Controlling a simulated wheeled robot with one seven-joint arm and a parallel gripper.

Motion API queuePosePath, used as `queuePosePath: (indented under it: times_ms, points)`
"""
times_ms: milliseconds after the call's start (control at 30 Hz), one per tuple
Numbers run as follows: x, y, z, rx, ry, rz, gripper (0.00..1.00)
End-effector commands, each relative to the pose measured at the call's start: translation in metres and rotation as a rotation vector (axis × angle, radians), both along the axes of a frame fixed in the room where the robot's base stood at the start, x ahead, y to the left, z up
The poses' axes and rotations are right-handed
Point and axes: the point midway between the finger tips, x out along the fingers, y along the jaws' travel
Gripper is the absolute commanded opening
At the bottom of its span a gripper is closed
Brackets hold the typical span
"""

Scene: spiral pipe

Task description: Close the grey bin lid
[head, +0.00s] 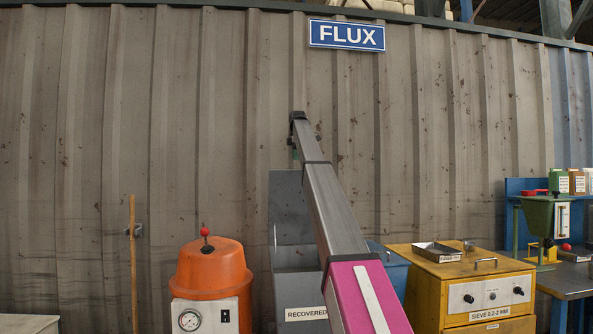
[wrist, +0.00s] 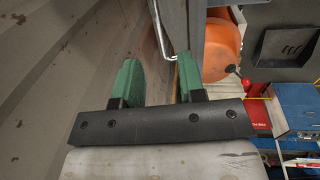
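The grey bin (head: 298,290), labelled "RECOVERED", stands low in the middle of the head view. Its grey lid (head: 284,205) is raised upright at the back, so the bin is open. My arm crosses in front and hides the lid's right part. My gripper (head: 295,152) is near the lid's top edge, mostly hidden by my arm. In the wrist view my gripper (wrist: 157,70) is open, with two green fingers apart. A grey panel (wrist: 196,25), apparently the lid, lies just beyond the right finger, with a thin silver bar (wrist: 159,32) beside it. Contact is unclear.
A corrugated wall (head: 130,120) stands close behind, with a FLUX sign (head: 346,36) above. An orange drum (head: 210,268) with a red knob is left of the bin. A blue container (head: 391,265) and a yellow sieve cabinet (head: 460,290) are at its right.

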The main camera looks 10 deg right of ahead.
Motion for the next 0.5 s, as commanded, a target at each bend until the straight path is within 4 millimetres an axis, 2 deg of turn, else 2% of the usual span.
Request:
queuePosePath:
  times_ms: [100,300,500]
  points:
    - [0.002,0.000,-0.024,0.000,0.001,0.000,0.37]
    - [0.007,0.000,-0.053,0.000,0.000,-0.001,0.37]
    - [0.009,0.000,-0.062,0.000,0.000,-0.001,0.37]
